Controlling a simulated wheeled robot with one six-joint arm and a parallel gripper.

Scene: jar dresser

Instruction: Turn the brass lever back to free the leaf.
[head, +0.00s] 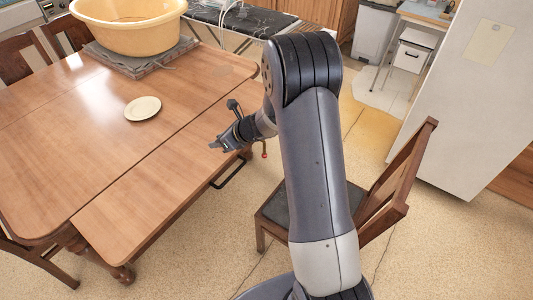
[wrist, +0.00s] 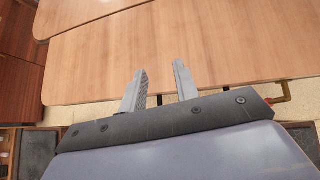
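The table leaf (head: 150,205) is the near strip of the wooden table and looks level with the top, set off by a dark seam. In the wrist view the leaf (wrist: 200,55) lies beyond my fingers. The brass lever (wrist: 284,92) shows at the leaf's edge on the right of the wrist view, with a bit of red by it. In the head view a red knob (head: 264,155) shows just beside my wrist; the rest of the lever is mostly hidden. My gripper (head: 213,147) is over the leaf's edge. Its two fingers (wrist: 158,78) are apart with nothing held.
A black bar handle (head: 229,172) sticks out from the leaf's edge below my gripper. A chair (head: 398,190) stands right of my arm. A cream plate (head: 143,108) and yellow tub (head: 130,35) are on the table. Floor left of the chair is clear.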

